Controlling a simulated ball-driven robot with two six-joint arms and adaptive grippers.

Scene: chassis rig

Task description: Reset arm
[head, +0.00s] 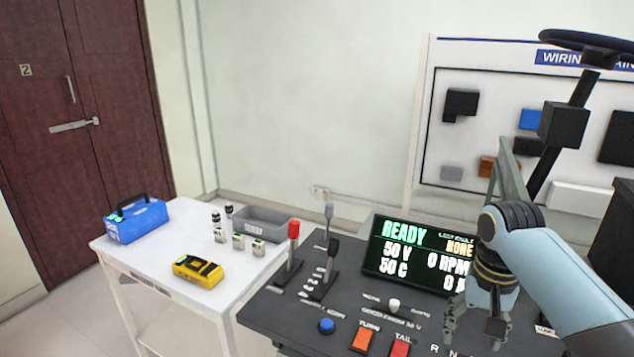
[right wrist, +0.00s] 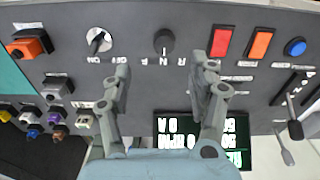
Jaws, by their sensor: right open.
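My right arm comes in from the right in the head view. Its gripper (head: 473,325) points down over the front right of the dark control panel (head: 278,318). In the right wrist view the two fingers (right wrist: 160,72) are spread apart with nothing between them. I cannot tell how high the fingers are above the panel. My left gripper is not in view.
The display (head: 415,258) reads READY and stands beside my right forearm. Levers with a red knob (head: 293,230) and dark grips rise on the panel's left. A white table (head: 150,262) holds a blue case (head: 137,222), a yellow meter (head: 198,269) and a grey bin (head: 262,224).

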